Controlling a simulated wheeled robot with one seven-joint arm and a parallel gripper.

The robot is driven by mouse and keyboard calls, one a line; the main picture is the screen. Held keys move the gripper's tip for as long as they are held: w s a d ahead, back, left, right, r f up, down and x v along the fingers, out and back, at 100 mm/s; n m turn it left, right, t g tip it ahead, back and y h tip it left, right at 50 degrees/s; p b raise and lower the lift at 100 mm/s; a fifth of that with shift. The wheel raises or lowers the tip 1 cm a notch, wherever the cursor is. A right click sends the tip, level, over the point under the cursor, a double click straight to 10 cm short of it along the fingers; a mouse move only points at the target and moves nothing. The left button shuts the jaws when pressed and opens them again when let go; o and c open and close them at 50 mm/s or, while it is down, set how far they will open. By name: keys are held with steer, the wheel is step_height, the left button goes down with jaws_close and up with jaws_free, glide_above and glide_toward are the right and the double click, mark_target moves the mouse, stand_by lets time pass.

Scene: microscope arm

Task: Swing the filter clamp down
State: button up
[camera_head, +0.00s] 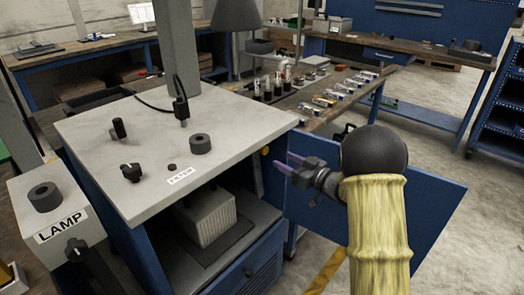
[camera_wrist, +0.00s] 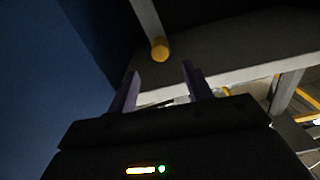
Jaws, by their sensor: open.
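A yellow round knob (camera_head: 265,150) sits just under the right front edge of the grey cabinet top, above the open bay. In the wrist view the yellow knob (camera_wrist: 160,48) ends a grey bar, probably the filter clamp; its far end is out of view. My gripper (camera_head: 285,163) is right of the knob, fingers pointing at it. In the wrist view my gripper (camera_wrist: 161,72) is open and empty, with the knob ahead and between the finger lines. The knob appears apart from both fingers. A FILTER label (camera_head: 181,176) is on the cabinet top.
The grey cabinet top (camera_head: 240,115) carries several black knobs and overhangs the bay. A ribbed grey block (camera_head: 208,217) stands inside. A blue door panel (camera_head: 435,205) is behind my arm. A LAMP box (camera_head: 60,215) stands left. A bench (camera_head: 340,108) with small parts is behind.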

mark_target(266, 151)
steer(key=x, duration=1)
steer(key=shift+w+a+b, duration=0.1)
steer(key=shift+b, duration=0.2)
jaws_close()
